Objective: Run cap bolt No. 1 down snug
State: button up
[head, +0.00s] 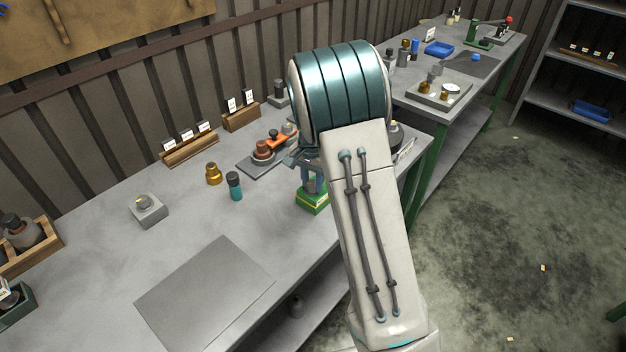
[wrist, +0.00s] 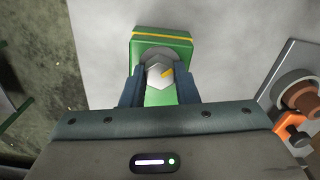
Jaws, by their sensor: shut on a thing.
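The bolt head sits over a green block (wrist: 177,40) with a yellow stripe. In the head view the green block (head: 312,201) stands near the bench's front edge, and my gripper (head: 312,186) reaches down onto it, partly behind my arm. The bolt's shank and thread are hidden, so I cannot tell how deep it sits.
A grey plate with orange and brown parts (head: 268,143) lies behind the block. A teal bottle (head: 235,186), a brass piece (head: 213,173) and a small grey block (head: 149,210) stand to the left. A flat grey mat (head: 205,295) lies clear at front.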

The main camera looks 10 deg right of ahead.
aim_at(312, 183)
jog(key=m+p, duration=0.1)
jog(key=m, duration=0.4)
jog(key=shift+r+m, duration=0.15)
jog(key=shift+m, duration=0.15)
jog(key=shift+w+m+p, duration=0.1)
jog(key=shift+m+p, duration=0.6)
jog(key=shift+m, duration=1.5)
jog(key=shift+a, duration=0.1)
jog(key=o, duration=1)
notch_tip(312, 183, up, 14)
jog(key=b, duration=0.1)
jog(key=shift+f, duration=0.2)
